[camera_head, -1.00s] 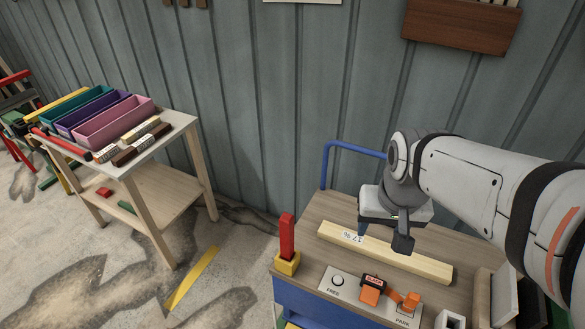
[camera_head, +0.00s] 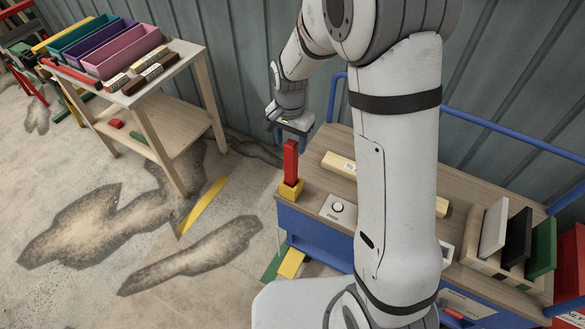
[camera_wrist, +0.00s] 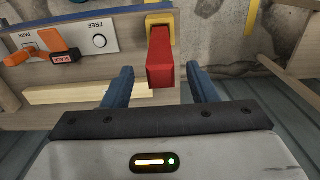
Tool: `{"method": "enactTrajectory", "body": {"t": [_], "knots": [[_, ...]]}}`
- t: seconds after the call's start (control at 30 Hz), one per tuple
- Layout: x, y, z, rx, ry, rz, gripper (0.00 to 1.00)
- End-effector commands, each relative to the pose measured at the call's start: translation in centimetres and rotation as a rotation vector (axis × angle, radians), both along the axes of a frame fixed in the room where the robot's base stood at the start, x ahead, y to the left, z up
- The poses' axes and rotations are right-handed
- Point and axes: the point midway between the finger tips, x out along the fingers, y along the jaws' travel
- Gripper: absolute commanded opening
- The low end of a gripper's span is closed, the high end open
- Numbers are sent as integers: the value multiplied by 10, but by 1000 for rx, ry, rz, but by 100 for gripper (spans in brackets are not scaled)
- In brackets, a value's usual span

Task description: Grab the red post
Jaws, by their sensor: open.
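The red post (camera_head: 290,162) stands upright in a yellow socket (camera_head: 291,188) at the left corner of the wooden cart top. In the wrist view the red post (camera_wrist: 159,62) points towards the camera, with the yellow socket (camera_wrist: 160,19) behind it. My gripper (camera_wrist: 164,80) is open, its two blue fingers on either side of the post's line, with gaps on both sides. In the head view my gripper (camera_head: 290,137) is by the post's upper end; its fingers are partly hidden there, and contact cannot be told.
A pale wooden bar (camera_head: 340,164) lies on the cart top (camera_head: 322,188), partly behind my arm. A panel marked FREE (camera_head: 338,210) is near the front edge. White, black and green boards (camera_head: 516,238) stand at the right. A side table (camera_head: 185,62) with coloured bins is at left.

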Motion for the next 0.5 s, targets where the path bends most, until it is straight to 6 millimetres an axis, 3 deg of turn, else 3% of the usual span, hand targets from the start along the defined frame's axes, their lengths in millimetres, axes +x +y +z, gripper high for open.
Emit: {"method": "enactTrajectory", "body": {"t": [0.5], "knots": [[3, -4, -62, 0, 1, -9, 53]]}}
